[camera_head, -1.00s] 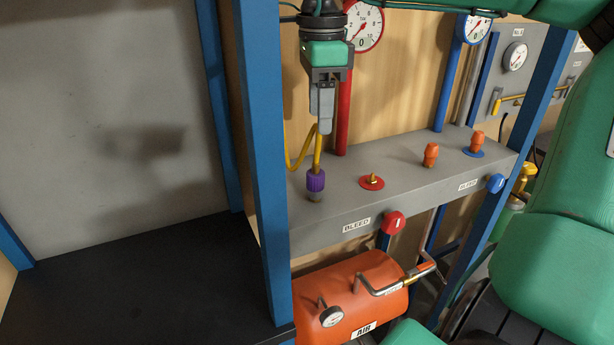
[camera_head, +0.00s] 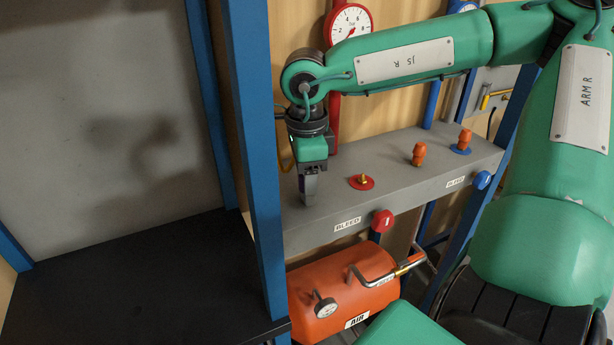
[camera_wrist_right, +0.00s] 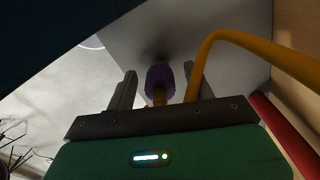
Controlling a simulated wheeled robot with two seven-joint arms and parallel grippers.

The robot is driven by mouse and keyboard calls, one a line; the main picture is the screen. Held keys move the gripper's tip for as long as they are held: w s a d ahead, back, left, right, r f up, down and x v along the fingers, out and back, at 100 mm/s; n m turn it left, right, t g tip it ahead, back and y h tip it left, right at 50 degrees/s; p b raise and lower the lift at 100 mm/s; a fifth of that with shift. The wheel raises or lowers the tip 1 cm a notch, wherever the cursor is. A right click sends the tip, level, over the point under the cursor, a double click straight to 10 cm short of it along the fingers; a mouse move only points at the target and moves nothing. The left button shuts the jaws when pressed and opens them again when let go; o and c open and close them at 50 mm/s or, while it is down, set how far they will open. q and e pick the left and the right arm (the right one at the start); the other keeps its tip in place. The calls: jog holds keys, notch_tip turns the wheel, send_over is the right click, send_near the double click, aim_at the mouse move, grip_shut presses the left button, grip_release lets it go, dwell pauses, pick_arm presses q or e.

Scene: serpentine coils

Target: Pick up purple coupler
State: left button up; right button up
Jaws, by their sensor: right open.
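The purple coupler (camera_wrist_right: 160,78) shows in the right wrist view, on the end of a yellow hose (camera_wrist_right: 205,62), against the grey ledge. It lies between the two open fingers of my right gripper (camera_wrist_right: 156,88), with gaps on both sides. In the head view my right gripper (camera_head: 308,186) points down at the left end of the grey ledge (camera_head: 330,215) and hides the coupler. My left gripper is not in view.
On the ledge to the right stand a red-based brass fitting (camera_head: 361,182) and two orange caps (camera_head: 418,154). A blue post (camera_head: 255,160) rises close on the left. A red knob (camera_head: 382,221) is on the ledge's front, above an orange air tank (camera_head: 345,285).

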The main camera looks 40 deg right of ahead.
jog(key=shift+f, duration=0.3)
jog(key=c, duration=1.1)
jog(key=shift+c, duration=0.2)
jog(key=shift+r, duration=0.15)
grip_shut()
